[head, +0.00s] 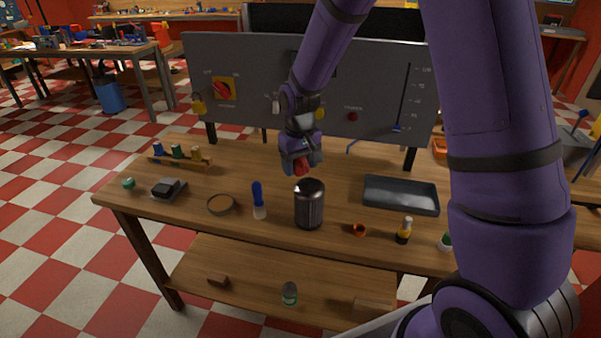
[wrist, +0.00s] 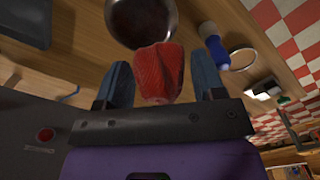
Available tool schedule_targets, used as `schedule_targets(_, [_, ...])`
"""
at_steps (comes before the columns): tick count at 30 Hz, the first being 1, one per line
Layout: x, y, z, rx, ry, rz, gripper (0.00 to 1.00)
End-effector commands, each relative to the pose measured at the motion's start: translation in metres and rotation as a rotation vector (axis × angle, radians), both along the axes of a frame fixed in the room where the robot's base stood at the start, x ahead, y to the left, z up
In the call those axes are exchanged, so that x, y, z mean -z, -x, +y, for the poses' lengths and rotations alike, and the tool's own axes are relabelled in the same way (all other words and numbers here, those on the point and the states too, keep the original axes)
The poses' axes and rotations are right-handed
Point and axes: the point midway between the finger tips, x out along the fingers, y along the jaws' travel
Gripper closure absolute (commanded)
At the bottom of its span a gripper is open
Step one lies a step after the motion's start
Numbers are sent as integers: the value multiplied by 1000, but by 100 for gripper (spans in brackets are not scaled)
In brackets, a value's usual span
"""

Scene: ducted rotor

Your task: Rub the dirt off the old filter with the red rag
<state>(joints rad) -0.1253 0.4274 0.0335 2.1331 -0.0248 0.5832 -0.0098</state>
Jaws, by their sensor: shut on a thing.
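My gripper (head: 300,158) is shut on the red rag (head: 302,168), a bunched red cloth. In the wrist view the rag (wrist: 158,74) sits between the two blue-grey fingers. A dark, shiny metal canister (head: 310,205), which seems to be the old filter, stands upright on the table just in front of and below my gripper. Its round dark top (wrist: 142,18) shows beyond the rag in the wrist view. The rag appears to be above and behind the canister; I cannot tell if they touch. No dirt is clear at this size.
A blue-and-white bottle (head: 258,200) and a shallow round dish (head: 220,204) stand left of the canister. A dark tray (head: 400,195) lies to the right, with a small copper cup (head: 358,230) in front. A grey panel (head: 240,85) rises behind the table.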

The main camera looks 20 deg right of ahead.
Motion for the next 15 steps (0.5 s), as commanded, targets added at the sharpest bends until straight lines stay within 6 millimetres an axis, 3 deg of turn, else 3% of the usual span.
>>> schedule_targets(15, [-43, -3, 0, 1, -1, -3, 59])
